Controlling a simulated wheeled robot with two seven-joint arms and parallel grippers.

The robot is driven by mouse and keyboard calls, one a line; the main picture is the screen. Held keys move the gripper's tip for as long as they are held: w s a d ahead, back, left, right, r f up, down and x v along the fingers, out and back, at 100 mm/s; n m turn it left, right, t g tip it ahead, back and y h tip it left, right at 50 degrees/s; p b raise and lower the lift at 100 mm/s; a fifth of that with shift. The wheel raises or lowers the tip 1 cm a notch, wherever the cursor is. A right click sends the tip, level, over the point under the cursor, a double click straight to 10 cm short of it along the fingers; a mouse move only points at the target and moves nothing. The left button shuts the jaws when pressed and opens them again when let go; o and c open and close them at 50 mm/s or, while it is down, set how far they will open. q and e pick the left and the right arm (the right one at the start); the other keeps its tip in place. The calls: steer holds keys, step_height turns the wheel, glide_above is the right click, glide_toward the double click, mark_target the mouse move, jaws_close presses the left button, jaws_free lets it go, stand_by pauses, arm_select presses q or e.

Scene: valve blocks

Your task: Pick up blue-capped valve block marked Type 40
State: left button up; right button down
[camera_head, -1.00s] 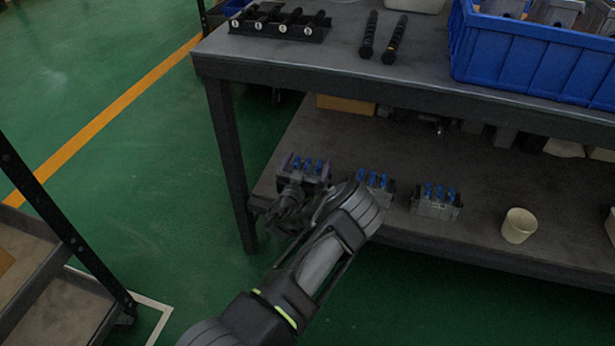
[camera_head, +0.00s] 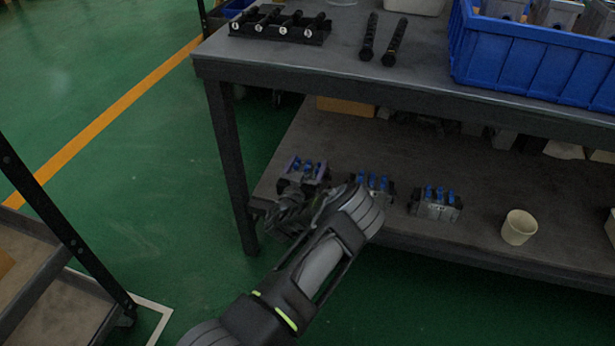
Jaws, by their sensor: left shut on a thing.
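Three blue-capped valve blocks stand in a row on the lower shelf (camera_head: 480,205). The left valve block (camera_head: 304,168) is at the shelf's left front, and my left gripper (camera_head: 300,186) is shut on it. The block looks slightly tilted; the gripper and wrist hide its lower front. The middle valve block (camera_head: 374,183) is partly hidden behind my left wrist. The right valve block (camera_head: 435,203) stands clear. The type markings are too small to read. My right gripper is out of view.
A white cup (camera_head: 519,227) stands right of the blocks. The table top (camera_head: 330,60) overhangs the shelf and carries a blue crate (camera_head: 530,58), two black rods and a black rack (camera_head: 280,24). A table leg (camera_head: 232,165) is just left of the gripped block. A cart stands at left.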

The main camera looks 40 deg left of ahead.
arm_select(q)
steer(key=c, duration=1.2)
steer(key=shift+w+r, duration=0.1)
steer(key=shift+r, duration=0.15)
steer(key=shift+c, duration=0.2)
steer(key=shift+r, duration=0.1)
step_height(320, 180, up, 10)
steer(key=p, duration=0.4)
